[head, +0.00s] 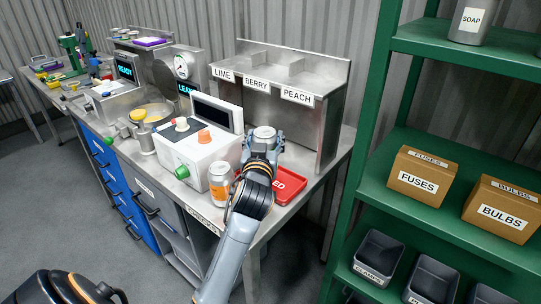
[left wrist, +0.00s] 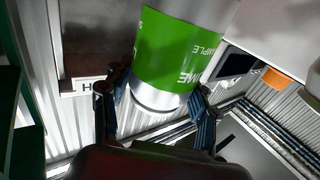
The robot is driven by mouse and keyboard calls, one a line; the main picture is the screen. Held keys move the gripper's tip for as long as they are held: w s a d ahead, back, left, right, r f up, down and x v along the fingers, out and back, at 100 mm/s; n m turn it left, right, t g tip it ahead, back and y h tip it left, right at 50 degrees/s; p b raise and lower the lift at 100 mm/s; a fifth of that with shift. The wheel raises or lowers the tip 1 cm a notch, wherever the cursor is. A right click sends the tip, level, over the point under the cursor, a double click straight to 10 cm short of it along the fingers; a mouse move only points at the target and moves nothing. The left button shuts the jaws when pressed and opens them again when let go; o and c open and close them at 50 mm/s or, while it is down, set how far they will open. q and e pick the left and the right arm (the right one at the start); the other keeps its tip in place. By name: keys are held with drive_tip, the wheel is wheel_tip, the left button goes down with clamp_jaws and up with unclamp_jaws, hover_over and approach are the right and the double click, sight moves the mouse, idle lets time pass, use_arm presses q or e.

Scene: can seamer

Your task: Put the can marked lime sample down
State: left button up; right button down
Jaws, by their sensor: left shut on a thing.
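The lime sample can shows in the left wrist view with a green label (left wrist: 180,52) and a bare metal end. My left gripper (left wrist: 155,108) has its fingers on both sides of the can. In the head view, the silver top of the can (head: 264,133) shows between the fingers of my left gripper (head: 265,145), in front of the labelled steel rack. The can is held beside the white machine, and its lower part is hidden by my gripper. I cannot tell whether its base touches anything. My right gripper is not in view.
The steel rack (head: 330,115) has LIME, BERRY and PEACH labels. A red tray (head: 291,187) lies partly behind my arm. An orange-and-white can (head: 220,190) stands by the white machine (head: 205,150). Green shelving (head: 365,170) with boxes stands at right. Some bench top right of the tray is clear.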

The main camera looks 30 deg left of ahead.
use_arm(q)
drive_tip(key=shift+w+f, duration=1.15)
drive_tip(key=shift+f, duration=0.1)
drive_tip(key=f, duration=0.3)
drive_tip(key=shift+w+f, duration=0.2)
drive_tip(key=shift+f, duration=0.05)
drive_tip(key=shift+f, duration=0.15)
drive_tip(key=o, duration=1.5)
